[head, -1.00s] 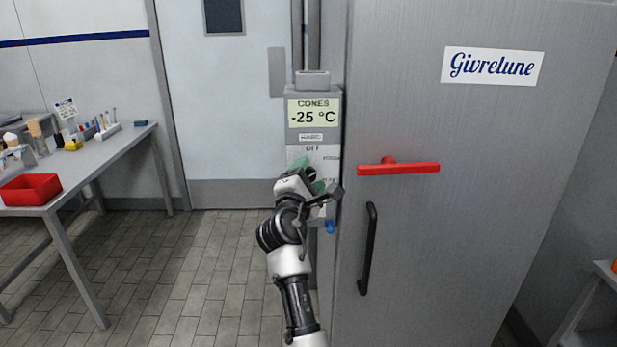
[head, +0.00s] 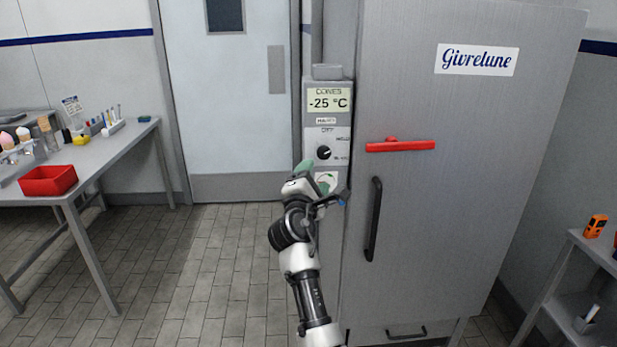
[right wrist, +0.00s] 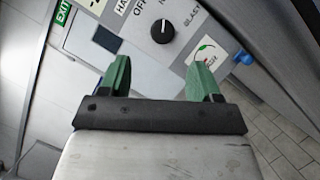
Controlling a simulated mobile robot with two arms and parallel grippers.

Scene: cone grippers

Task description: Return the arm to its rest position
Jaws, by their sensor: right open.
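My right arm reaches up from the bottom middle of the head view. Its gripper (head: 308,172) is in front of the lower part of the grey control box, below the black knob (head: 323,152). In the right wrist view the two green fingers (right wrist: 158,78) stand wide apart with nothing between them. The knob (right wrist: 162,31) shows beyond the fingers, apart from them. My left gripper is in neither view.
The control box (head: 328,78) reads -25 °C beside a grey freezer (head: 460,220) with a red bar (head: 400,146) and black handle (head: 374,220). A table (head: 112,152) with a red bin (head: 48,181) stands left. A shelf (head: 570,238) stands right. The floor between is clear.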

